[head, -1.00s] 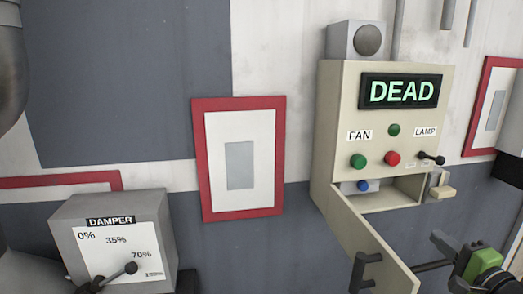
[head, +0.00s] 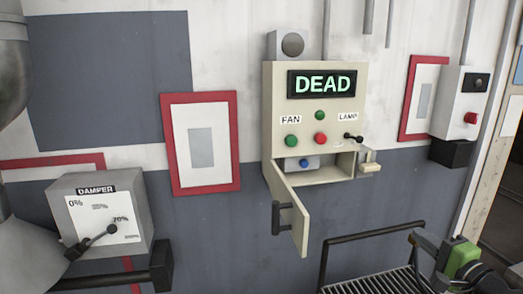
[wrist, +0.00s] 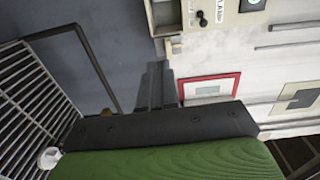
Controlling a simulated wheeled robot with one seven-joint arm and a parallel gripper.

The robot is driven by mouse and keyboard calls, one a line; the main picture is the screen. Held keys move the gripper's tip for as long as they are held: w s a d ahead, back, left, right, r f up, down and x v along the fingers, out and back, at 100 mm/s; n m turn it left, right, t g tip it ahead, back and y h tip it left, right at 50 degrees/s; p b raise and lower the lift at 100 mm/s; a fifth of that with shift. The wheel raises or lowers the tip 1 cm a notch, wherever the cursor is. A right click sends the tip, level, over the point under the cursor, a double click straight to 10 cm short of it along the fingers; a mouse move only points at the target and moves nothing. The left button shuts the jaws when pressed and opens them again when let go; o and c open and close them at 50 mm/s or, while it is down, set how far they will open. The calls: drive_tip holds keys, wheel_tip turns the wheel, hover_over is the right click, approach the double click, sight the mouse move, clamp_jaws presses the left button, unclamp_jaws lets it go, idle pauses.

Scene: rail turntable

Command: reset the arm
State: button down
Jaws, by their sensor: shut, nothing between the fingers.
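My gripper shows at the lower right of the head view (head: 417,239), in front of the railing, with a green and black body behind it. In the wrist view its dark fingers (wrist: 155,88) are together with nothing between them, beyond the green housing. It is apart from the cream control box (head: 267,120), which hangs on the wall to its upper left. The box's display (head: 322,84) reads DEAD. Its lower door (head: 290,212) hangs open, and a blue button (head: 304,163) shows inside.
A grey damper box (head: 70,185) stands at lower left, its lever knob (head: 113,229) near 70%. A black railing (head: 372,232) and slatted grate (head: 385,282) lie at lower right. A white box (head: 455,100) with a red button is on the right wall.

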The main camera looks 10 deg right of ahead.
drive_tip(key=w+a+f+n+g+y, duration=0.1)
drive_tip(key=a+f+n+g, duration=0.2)
drive_tip(key=a, duration=0.5)
drive_tip(key=a+f+n+g, duration=0.1)
drive_tip(key=a+n+g, duration=0.25)
drive_tip(key=a, duration=0.45)
drive_tip(key=w+a+f+n+g+y, duration=0.1)
drive_tip(key=a+f+n+g, duration=0.15)
drive_tip(key=a+n, duration=0.4)
drive_tip(key=s+a+n+g+h, duration=0.1)
drive_tip(key=s+a+n, duration=0.1)
drive_tip(key=s, duration=0.8)
drive_tip(key=s+a+n+g+h, duration=0.2)
drive_tip(key=s+a, duration=0.3)
drive_tip(key=s, duration=0.5)
drive_tip(key=shift+a+r, duration=0.2)
drive_tip(key=shift+a, duration=0.1)
